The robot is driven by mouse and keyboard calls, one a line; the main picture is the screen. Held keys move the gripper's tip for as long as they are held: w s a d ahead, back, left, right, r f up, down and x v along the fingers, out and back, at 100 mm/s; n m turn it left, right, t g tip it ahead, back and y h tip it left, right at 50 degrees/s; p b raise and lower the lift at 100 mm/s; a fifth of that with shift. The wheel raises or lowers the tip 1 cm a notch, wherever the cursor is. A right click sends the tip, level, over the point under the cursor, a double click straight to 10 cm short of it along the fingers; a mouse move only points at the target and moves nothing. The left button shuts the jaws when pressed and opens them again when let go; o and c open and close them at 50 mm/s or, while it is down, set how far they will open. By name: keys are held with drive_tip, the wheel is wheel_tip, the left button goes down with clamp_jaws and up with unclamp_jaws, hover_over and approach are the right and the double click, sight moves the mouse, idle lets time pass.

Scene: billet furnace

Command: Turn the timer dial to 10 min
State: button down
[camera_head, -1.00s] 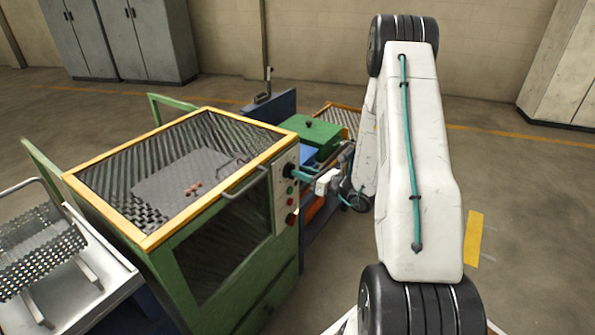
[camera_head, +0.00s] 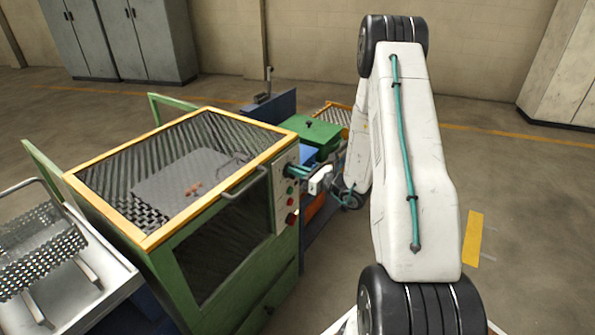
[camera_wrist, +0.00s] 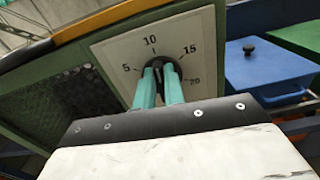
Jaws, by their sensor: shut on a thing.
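The timer dial's pale plate (camera_wrist: 118,52) carries the marks 5, 10, 15 and 20 in the wrist view. Its black knob (camera_wrist: 158,64) sits at the middle of the plate, below the 10 mark. My gripper (camera_wrist: 160,75) is shut on the knob with its two teal fingers, one on each side. The fingers hide much of the knob, so its exact setting is hard to read. In the head view my gripper (camera_head: 293,170) reaches the upper part of the control panel (camera_head: 280,220) from the right.
The green furnace cabinet (camera_head: 222,262) has an orange-edged mesh top and a handle (camera_head: 246,184). Red and green buttons (camera_head: 290,201) sit below my gripper on the panel. A blue lidded box (camera_wrist: 262,72) stands right of the dial. The floor at right is open.

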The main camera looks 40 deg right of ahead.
drive_tip(key=shift+n, duration=0.4)
drive_tip(key=c, duration=1.5)
unclamp_jaws()
drive_tip(key=v, duration=0.7)
drive_tip(key=shift+s+d+r, duration=0.1)
drive_tip(key=shift+s, duration=0.3)
